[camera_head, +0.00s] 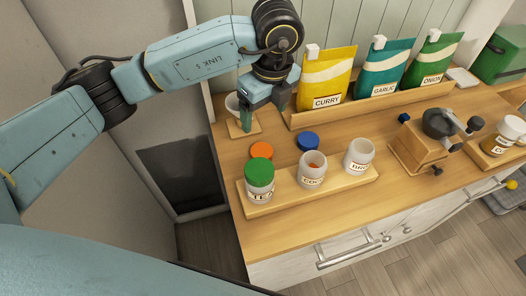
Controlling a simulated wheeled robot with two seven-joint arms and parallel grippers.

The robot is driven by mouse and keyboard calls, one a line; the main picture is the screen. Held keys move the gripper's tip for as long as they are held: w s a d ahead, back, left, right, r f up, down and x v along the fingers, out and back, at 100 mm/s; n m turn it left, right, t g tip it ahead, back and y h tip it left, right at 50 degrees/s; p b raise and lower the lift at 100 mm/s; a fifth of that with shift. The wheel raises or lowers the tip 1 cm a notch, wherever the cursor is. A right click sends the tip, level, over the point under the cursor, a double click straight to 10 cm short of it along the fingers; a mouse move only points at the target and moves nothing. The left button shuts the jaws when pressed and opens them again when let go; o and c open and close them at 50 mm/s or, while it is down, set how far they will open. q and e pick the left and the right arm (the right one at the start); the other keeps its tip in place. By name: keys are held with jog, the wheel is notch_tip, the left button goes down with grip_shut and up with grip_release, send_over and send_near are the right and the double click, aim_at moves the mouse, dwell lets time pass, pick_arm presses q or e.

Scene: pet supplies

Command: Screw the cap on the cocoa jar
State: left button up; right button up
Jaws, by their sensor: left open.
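The cocoa jar (312,182) stands uncapped in the middle of a wooden tray (258,210), with a little orange-brown content showing inside. To its left is a tea jar (260,190) with a green cap (259,170) on. To its right is an uncapped jar with a partly readable label, "BRO" (358,166). A blue cap (308,141) and an orange cap (261,150) lie on the counter behind the tray. My right gripper is not in view.
Yellow curry (325,80), teal garlic (383,70) and green onion (430,60) bags stand in a wooden rack at the back. A wooden device with dark metal parts (418,150) stands at the right. The counter between is clear.

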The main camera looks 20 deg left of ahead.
pick_arm(q)
send_over(262, 151)
notch_tip(262, 151, down, 8)
jog(key=shift+d+f, duration=0.1)
dwell(0.4)
jog(key=shift+f, duration=2.6)
jog(key=shift+c, duration=0.4)
jog(key=c, duration=1)
